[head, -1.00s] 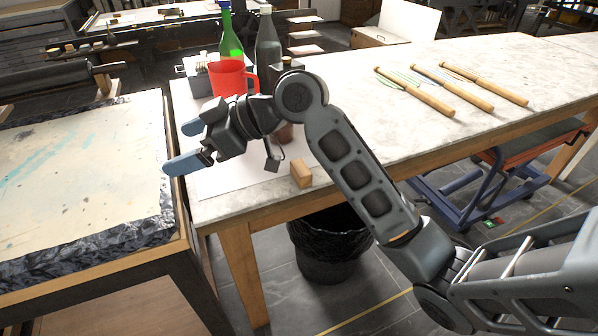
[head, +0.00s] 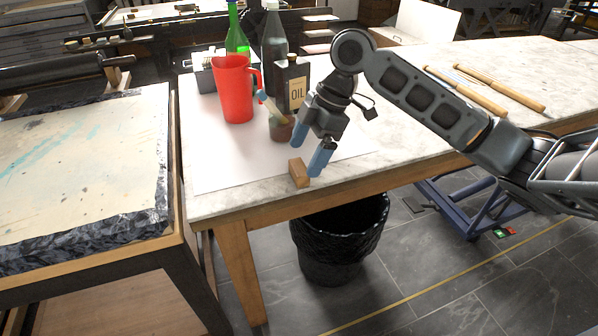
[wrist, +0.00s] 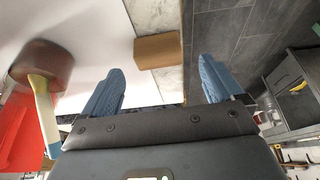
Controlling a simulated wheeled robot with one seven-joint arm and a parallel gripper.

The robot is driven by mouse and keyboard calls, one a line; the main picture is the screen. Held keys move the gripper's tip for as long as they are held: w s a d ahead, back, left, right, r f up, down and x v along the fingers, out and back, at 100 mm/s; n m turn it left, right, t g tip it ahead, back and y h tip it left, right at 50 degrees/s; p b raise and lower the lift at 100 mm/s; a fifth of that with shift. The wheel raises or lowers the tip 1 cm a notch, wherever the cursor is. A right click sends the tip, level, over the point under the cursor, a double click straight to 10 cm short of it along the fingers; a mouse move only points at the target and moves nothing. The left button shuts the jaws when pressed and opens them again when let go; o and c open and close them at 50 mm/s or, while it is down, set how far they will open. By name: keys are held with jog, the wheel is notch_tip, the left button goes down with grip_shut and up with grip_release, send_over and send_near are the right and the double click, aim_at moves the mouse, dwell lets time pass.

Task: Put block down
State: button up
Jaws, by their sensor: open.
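A small tan wooden block (head: 299,172) stands at the front edge of the marble-topped table, partly on a white sheet. My gripper (head: 309,158) is open and empty, its blue fingertips pointing down close to the block in the head view. In the wrist view the block (wrist: 158,51) lies ahead of the fingers, roughly between their lines and nearer the left finger. The open fingers (wrist: 156,88) show a clear gap with nothing held. I cannot tell whether a fingertip touches the block.
A red jug (head: 235,90), a brown pot with a brush (head: 280,128), an oil can (head: 292,88) and two bottles stand behind the block. A black bin (head: 340,240) is below the table edge. Wooden-handled tools (head: 468,92) lie to the right.

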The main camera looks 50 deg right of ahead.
aim_at(299, 166)
jog(key=x, duration=0.4)
jog(key=shift+w+f, duration=0.15)
jog(key=shift+f, duration=0.25)
jog(key=shift+c, duration=0.3)
jog(key=c, duration=1.1)
jog(key=shift+r, duration=0.15)
